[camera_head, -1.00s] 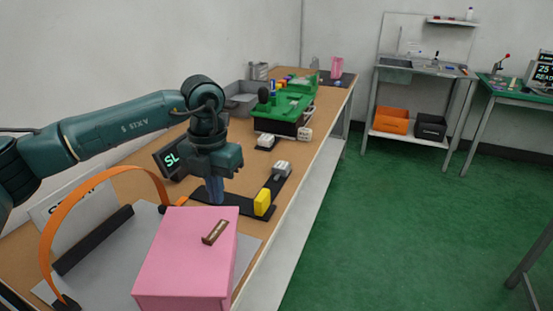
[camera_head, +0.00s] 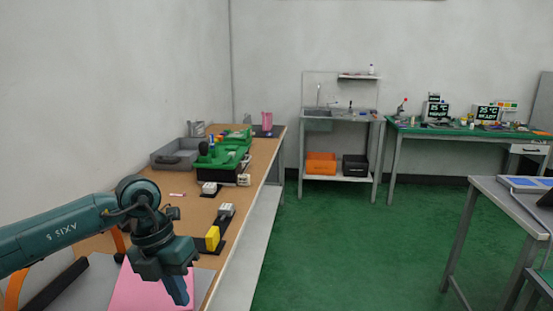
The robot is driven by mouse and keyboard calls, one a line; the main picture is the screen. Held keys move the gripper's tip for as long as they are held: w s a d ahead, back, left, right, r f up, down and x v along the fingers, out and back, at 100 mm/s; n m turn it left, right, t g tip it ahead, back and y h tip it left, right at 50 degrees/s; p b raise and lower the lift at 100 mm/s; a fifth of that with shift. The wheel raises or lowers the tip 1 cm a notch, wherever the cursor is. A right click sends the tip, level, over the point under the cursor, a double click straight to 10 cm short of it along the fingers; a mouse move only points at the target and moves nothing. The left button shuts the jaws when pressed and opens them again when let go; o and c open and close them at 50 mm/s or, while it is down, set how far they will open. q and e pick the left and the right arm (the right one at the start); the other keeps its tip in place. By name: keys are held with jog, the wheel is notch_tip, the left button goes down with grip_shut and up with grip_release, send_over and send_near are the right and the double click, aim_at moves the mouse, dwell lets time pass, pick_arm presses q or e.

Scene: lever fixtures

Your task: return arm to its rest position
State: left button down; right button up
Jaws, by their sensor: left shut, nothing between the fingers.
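My left arm comes in from the left, and its gripper (camera_head: 177,290) points down at the lower left of the head view. Its blue-grey fingers are shut with nothing between them. The gripper shows in front of the pink box (camera_head: 128,292) and hides part of it; I cannot tell the gap between them. The lever fixture with a yellow block (camera_head: 212,238) and a grey block (camera_head: 226,210) is on the wooden bench beyond and to the right of the gripper. My right gripper is not in view.
The bench (camera_head: 185,210) also holds a green fixture (camera_head: 222,158) and a grey bin (camera_head: 172,158). An orange strap (camera_head: 14,290) stands at the lower left. Green floor (camera_head: 330,250) lies open to the right, before a grey table (camera_head: 515,205).

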pick_arm(q)
jog(key=s+d+f+m+g+h, duration=0.1)
jog(key=s+d+f+g+h, duration=0.2)
jog(key=d, duration=0.5)
jog(key=s+d+r+n+t+h+p, duration=0.1)
jog(key=s+d+r+n+t+h, duration=0.2)
jog(key=d+h, duration=0.4)
jog(key=s+d+r+n+h+p, duration=0.1)
jog(key=s+d+r+n+h, duration=0.3)
jog(key=d+h, duration=0.3)
jog(key=w+a+f+n+t+y+p, duration=0.15)
jog(key=a+f+n+t+y, duration=0.35)
jog(key=n+t, duration=0.55)
jog(key=w+a+f+n+t+y+p, duration=0.1)
jog(key=w+a+f+n+t+y, duration=0.35)
jog(key=n, duration=0.85)
jog(key=s+a+f+n+g+y, duration=0.3)
jog(key=s+a+f+n+y, duration=0.3)
jog(key=s+a+f, duration=0.3)
jog(key=s+f, duration=0.3)
jog(key=f, duration=0.2)
jog(key=shift+s+a+f+g+y+p, duration=0.15)
jog(key=shift+s+g+y+p, duration=0.15)
jog(key=shift+s+y+p, duration=0.1)
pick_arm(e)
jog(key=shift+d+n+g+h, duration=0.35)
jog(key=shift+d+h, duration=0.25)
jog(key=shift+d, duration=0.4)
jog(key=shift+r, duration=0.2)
